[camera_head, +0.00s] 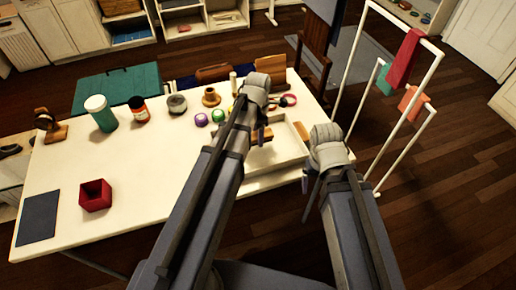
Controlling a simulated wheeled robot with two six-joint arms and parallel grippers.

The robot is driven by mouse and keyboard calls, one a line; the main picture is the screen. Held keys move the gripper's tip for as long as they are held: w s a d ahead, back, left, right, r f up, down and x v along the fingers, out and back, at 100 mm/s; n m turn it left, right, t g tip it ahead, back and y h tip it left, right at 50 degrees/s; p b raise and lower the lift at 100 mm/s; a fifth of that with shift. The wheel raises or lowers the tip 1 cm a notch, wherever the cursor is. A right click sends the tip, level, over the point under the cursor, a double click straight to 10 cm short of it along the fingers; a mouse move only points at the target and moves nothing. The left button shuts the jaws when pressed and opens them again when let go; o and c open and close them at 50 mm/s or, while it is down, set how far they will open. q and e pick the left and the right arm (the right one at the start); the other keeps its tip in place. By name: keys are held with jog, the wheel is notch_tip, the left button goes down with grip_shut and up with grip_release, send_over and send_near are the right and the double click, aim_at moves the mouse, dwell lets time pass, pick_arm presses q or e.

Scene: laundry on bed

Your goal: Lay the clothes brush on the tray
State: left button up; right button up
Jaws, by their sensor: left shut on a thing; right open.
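The pale, low-rimmed tray (283,160) lies at the right end of the white table, partly hidden by my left arm. My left gripper (261,128) points down over the tray's left part. It is shut on a brown wooden piece (266,135), which looks like the clothes brush; the arm hides part of it. I cannot tell whether the piece touches the tray. Another small brown piece (301,131) shows at the tray's right side. My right gripper (310,186) is open and empty, beside the table's right edge, right of the tray.
A white rack (404,115) stands right. The table's front middle is clear.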

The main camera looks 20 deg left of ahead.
aim_at(258, 148)
pick_arm(q)
jog(key=shift+f, duration=0.2)
notch_tip(258, 148, down, 4)
jog(key=b, duration=0.3)
jog(key=shift+r, duration=0.15)
jog(key=shift+b, duration=0.35)
jog(key=shift+f, duration=0.2)
jog(key=o, duration=1.2)
jog(key=shift+r, duration=0.1)
notch_tip(258, 148, up, 12)
jog(key=p, duration=1.2)
jog(key=shift+r, duration=0.15)
